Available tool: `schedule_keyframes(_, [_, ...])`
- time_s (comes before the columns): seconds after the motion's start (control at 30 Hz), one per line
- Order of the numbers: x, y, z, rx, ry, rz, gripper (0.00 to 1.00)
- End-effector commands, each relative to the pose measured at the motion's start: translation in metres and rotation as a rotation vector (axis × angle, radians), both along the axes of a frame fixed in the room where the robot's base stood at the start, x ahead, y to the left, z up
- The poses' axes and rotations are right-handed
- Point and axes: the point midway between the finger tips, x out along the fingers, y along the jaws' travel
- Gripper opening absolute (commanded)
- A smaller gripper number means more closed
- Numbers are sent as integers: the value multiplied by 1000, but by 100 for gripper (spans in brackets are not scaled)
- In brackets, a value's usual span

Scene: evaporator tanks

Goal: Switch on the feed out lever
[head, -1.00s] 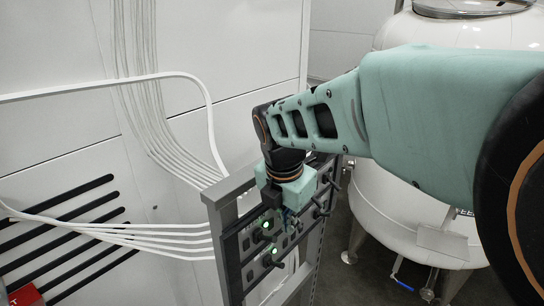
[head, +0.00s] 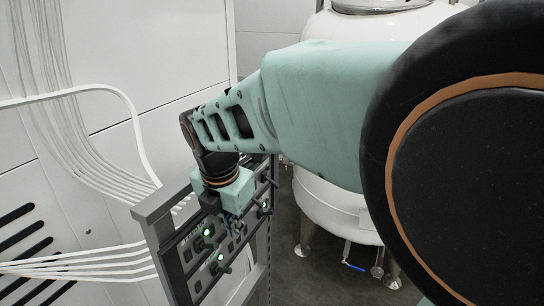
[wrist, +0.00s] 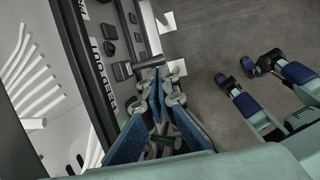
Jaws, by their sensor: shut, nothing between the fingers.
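The grey control panel (head: 172,262) stands left of centre in the head view, with several black levers and green lights. My gripper (head: 232,222) is close against the front of the panel, pointing down toward it. In the wrist view the fingers (wrist: 162,100), with blue inner pads, are shut with nothing held. The "FEED OUT" label (wrist: 100,62) shows on the panel face, left of the fingers. A dark cylindrical lever (wrist: 148,62) sticks out just beyond the fingertips; I cannot tell whether they touch it. Which lever belongs to the label is unclear.
A white tank (head: 330,205) on metal legs stands behind and right of the panel, with a blue-handled valve (head: 353,267) below. White pipes (head: 85,262) run along the wall into the panel's left side.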

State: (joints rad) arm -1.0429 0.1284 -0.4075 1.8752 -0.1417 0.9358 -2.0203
Motion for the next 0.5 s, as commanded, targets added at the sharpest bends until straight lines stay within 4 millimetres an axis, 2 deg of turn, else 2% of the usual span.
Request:
schedule_keyframes(0.33, [0,0,1,0,0,0,0])
schedule_keyframes(0.5, [0,-1,8,0,0,-1,0])
